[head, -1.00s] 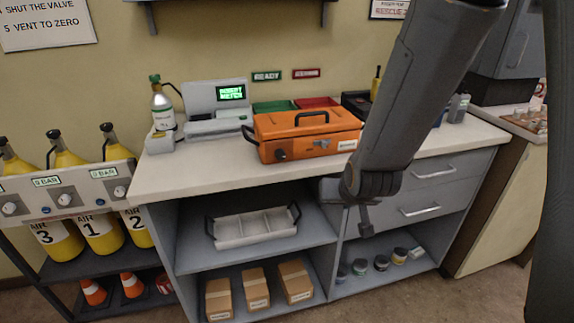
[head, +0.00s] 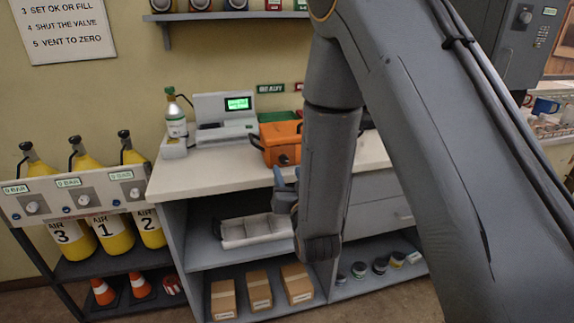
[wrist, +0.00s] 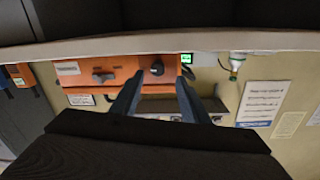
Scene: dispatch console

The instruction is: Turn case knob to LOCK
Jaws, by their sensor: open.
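The orange case (head: 275,141) stands on the countertop, its right part hidden behind my arm in the head view. Its dark round knob (head: 283,160) is on the front face near the left end. The wrist view is upside down and shows the orange case (wrist: 125,72) with the black knob (wrist: 157,69) and a grey latch (wrist: 103,77) beside it. My gripper (head: 286,188) is in front of and below the knob in the head view. In the wrist view my gripper (wrist: 157,84) has its fingers spread, with the knob between and beyond the tips, apart from them. The knob's marking is too small to read.
A console with a green screen (head: 238,104) and a green-capped bottle (head: 175,112) stand left of the case. The counter edge (head: 215,190) is below the case. A white divided tray (head: 255,230) is on the shelf underneath.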

